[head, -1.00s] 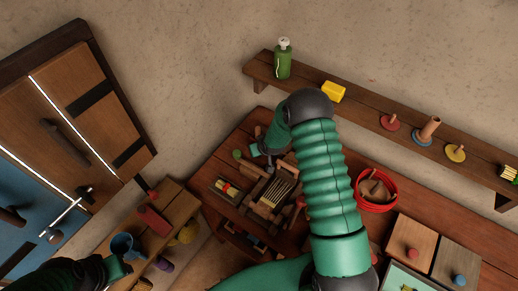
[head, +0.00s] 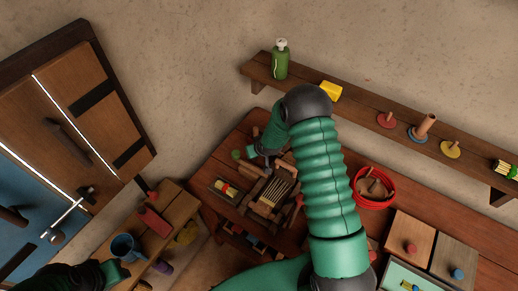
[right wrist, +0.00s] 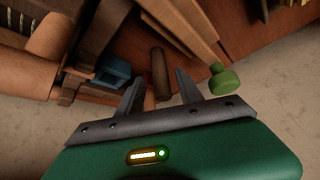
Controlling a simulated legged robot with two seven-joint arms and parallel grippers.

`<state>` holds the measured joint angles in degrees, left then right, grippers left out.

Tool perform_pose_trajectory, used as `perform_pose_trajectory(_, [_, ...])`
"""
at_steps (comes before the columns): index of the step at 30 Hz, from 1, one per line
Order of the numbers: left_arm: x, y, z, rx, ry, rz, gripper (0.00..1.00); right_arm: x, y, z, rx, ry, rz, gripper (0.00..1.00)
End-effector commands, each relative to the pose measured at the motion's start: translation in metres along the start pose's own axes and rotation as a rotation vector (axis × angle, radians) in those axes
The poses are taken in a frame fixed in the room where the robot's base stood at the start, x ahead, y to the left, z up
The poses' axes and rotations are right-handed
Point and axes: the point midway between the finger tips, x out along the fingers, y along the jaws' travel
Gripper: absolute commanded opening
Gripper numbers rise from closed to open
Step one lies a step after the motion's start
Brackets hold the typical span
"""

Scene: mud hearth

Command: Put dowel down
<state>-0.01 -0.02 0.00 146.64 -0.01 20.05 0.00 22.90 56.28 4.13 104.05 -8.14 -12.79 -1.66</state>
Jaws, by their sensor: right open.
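A short dark brown dowel (right wrist: 159,74) shows in the right wrist view on the reddish wooden table (right wrist: 245,38), just beyond the gap between my right gripper's fingers. My right gripper (right wrist: 158,90) is open, and I see nothing clamped between its fingers. In the head view my right gripper (head: 260,152) is over the back left part of the table, partly hidden by its own wrist. My left gripper (head: 114,271) is at the lower left, close to a blue mug (head: 125,247); its fingers are not clear.
A green knob-like piece (right wrist: 223,80) is right of my right gripper. Wooden racks with sticks (head: 272,192) crowd the table in front. A red bowl (head: 375,203) stands to the right. A wall shelf (head: 360,108) runs behind, holding a green bottle (head: 281,60).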

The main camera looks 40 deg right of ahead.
Motion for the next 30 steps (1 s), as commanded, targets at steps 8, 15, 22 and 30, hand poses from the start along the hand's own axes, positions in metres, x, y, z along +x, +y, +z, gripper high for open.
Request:
perform_pose_trajectory(8, [0.012,0.000,0.003,0.000,-0.001,0.000,0.36,-0.071,0.003,0.001,0.002,0.003,0.000,0.43])
perform_pose_trajectory(15, [0.013,0.000,0.004,0.000,-0.001,0.000,0.36,-0.107,-0.002,0.002,-0.006,-0.007,-0.003,0.43])
perform_pose_trajectory(22, [0.013,0.000,0.003,0.000,-0.001,0.000,0.36,-0.211,-0.084,0.062,-0.130,-0.193,-0.042,0.43])
perform_pose_trajectory(30, [0.013,0.000,0.004,0.000,-0.001,0.000,0.36,-0.278,-0.116,0.131,-0.186,-0.343,-0.084,0.43])
